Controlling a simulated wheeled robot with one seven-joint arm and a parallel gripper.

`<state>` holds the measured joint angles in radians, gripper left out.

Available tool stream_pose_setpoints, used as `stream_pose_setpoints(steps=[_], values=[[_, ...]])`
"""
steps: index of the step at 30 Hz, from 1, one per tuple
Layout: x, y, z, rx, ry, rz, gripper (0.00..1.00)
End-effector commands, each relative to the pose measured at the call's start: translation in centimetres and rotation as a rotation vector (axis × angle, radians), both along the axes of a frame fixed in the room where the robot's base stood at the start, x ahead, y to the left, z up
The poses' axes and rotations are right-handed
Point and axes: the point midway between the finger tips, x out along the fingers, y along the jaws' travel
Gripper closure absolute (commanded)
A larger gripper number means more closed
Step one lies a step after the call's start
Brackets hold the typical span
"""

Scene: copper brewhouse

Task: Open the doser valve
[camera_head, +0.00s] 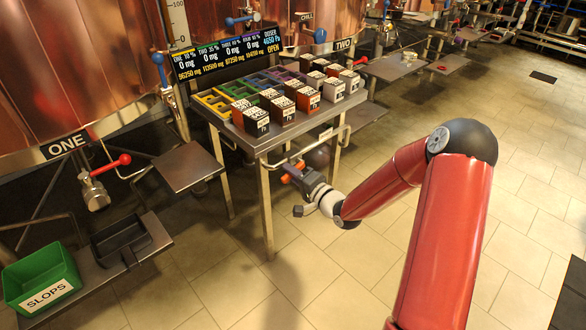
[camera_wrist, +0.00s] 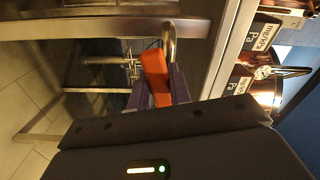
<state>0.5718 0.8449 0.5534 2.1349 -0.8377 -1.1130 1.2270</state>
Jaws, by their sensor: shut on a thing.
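My gripper (camera_head: 291,173) is at the front edge of the steel dosing table, just below its top, with its fingers shut on an orange handle. The orange handle (camera_wrist: 154,74) lies between the dark purple fingers in the wrist view, beside a bent metal pipe (camera_wrist: 170,42). I take it for the doser valve's handle; the valve body is mostly hidden by my gripper. The display panel (camera_head: 228,52) at the back of the table has a doser column that reads 4650 Pa and OPEN.
The steel table (camera_head: 262,148) carries several labelled boxes and coloured bins. A front rail (camera_head: 330,134) runs along it. A copper vessel marked ONE (camera_head: 75,65) with a red-handled valve (camera_head: 110,165) stands left. A green SLOPS bin (camera_head: 42,280) is lower left.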

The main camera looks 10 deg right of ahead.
Motion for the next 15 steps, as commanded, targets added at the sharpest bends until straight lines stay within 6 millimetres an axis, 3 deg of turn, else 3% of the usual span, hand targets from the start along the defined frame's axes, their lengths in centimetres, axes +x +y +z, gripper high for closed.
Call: stream_pose_setpoints(steps=[15], values=[[-0.07,0.04,0.83,0.155,0.114,0.0,1.0]])
